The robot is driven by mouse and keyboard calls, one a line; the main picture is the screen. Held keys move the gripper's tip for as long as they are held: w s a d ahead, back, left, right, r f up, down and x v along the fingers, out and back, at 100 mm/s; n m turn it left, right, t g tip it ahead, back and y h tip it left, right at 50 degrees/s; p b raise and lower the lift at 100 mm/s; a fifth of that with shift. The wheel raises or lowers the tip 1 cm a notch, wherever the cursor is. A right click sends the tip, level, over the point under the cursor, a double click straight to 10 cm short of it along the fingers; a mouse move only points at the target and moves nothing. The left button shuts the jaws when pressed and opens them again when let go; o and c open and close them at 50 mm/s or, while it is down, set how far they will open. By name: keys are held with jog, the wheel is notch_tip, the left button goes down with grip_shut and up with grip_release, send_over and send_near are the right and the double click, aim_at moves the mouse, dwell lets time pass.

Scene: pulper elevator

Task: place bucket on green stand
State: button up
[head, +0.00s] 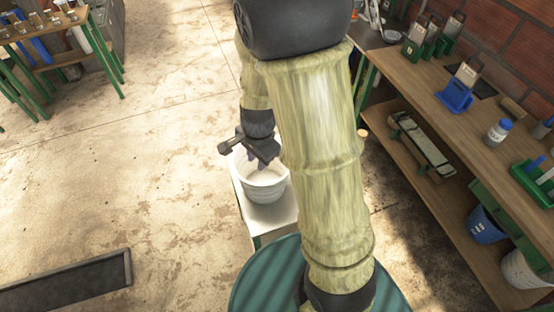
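A white bucket (264,191) is in the middle of the head view, upright, with its open top facing up. It is over the pale top (277,214) of a small stand with a green frame; I cannot tell for sure whether its base rests on that top. My gripper (247,150), dark, is at the far rim of the bucket, with part of it over the opening. Whether its fingers are closed on the rim is unclear. My arm hides part of the stand's right side.
A wooden workbench (456,115) with green and blue tools runs along the right wall. A blue bucket (487,225) and another white bucket (524,268) are under it. A dark framed panel (70,280) lies at lower left. The left floor is mostly clear.

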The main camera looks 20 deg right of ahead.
jog(key=s+d+r+n+t, duration=0.1)
jog(key=s+d+r+n, duration=0.2)
jog(key=n, duration=0.9)
jog(key=s+r, duration=0.3)
jog(key=s, duration=0.1)
jog(key=shift+r+n+h, duration=0.25)
jog(key=shift+n+h, duration=0.05)
jog(key=shift+n, duration=0.1)
